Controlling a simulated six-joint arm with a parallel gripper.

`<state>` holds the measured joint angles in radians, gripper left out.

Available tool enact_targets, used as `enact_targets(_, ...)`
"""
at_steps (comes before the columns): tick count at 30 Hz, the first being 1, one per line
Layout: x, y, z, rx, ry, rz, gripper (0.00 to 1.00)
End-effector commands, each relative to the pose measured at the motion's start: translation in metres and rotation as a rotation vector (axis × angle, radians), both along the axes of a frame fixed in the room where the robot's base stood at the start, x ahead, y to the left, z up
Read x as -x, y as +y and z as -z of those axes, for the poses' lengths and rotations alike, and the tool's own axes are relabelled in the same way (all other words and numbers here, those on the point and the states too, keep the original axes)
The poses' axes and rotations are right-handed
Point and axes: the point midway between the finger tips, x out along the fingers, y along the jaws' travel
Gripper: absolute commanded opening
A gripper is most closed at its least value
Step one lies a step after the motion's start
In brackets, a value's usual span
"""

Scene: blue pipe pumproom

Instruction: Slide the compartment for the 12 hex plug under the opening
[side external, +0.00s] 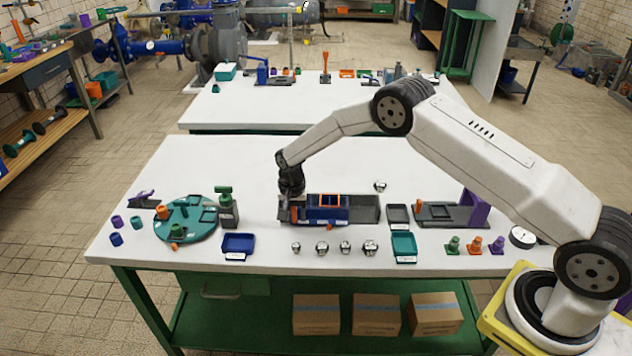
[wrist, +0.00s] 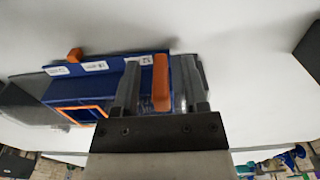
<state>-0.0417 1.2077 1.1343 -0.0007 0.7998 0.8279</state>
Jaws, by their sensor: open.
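The blue compartment slider (side external: 327,215) sits on a dark grey base (side external: 366,209) in the middle of the table. An orange-framed opening (side external: 331,200) is on top of it; the frame also shows in the wrist view (wrist: 102,111). The slider (wrist: 112,73) carries several white labels too blurred to read surely. My gripper (side external: 291,196) is at the left end of the slider. In the wrist view, my gripper (wrist: 161,92) is open, with its fingers on either side of an upright orange handle (wrist: 161,80). Contact cannot be told.
Several metal plugs (side external: 322,248) stand along the front, with another (side external: 380,186) behind. A blue tray (side external: 238,244), a teal tray (side external: 404,247) and a dark tray (side external: 398,214) lie nearby. The table behind the slider is mostly clear.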

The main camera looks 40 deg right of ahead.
Motion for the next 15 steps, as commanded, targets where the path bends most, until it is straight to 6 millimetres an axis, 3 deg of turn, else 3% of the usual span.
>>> enact_targets(14,0.0000,0.0000,0.0102,0.001,-0.001,0.000,0.56)
enact_targets(15,0.0000,0.0000,0.0102,0.001,-0.001,0.000,0.43)
